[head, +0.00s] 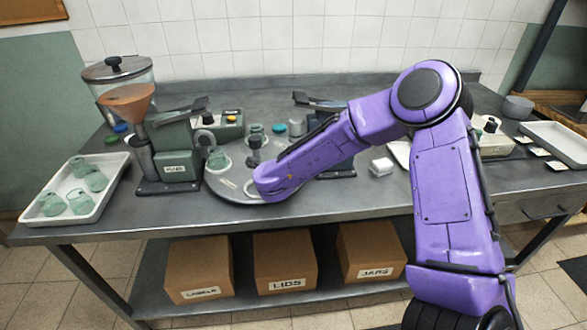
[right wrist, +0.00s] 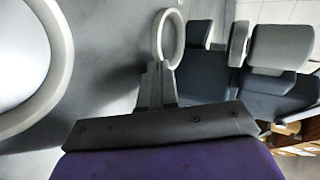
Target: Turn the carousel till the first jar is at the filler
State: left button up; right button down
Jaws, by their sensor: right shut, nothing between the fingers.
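The carousel (head: 222,186) is a grey round plate on the bench, partly hidden behind my right arm. One pale green jar (head: 217,160) stands in a white ring on its left, beside the filler. Another green jar (head: 256,136) is farther back. The filler (head: 172,150) is a grey-green machine with an orange funnel (head: 127,95). My right gripper (head: 254,142) is over the carousel, shut and empty. In the right wrist view its closed fingers (right wrist: 158,68) are near a white ring (right wrist: 168,38); I cannot tell whether they touch. My left gripper is out of view.
A white tray (head: 92,212) with several green jars is at the left front. A dark machine (head: 330,168) stands right of the carousel, close to my forearm. A white tray (head: 552,140) is far right. Boxes (head: 285,262) marked for labels, lids and jars sit below.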

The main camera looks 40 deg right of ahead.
jog(key=s+a, duration=0.2)
jog(key=shift+a+p, duration=0.3)
jog(key=shift+a, duration=0.05)
jog(key=s+d+b+v, duration=0.1)
jog(key=v, duration=0.9)
jog(key=shift+s+a, duration=0.2)
jog(key=shift+s, duration=0.2)
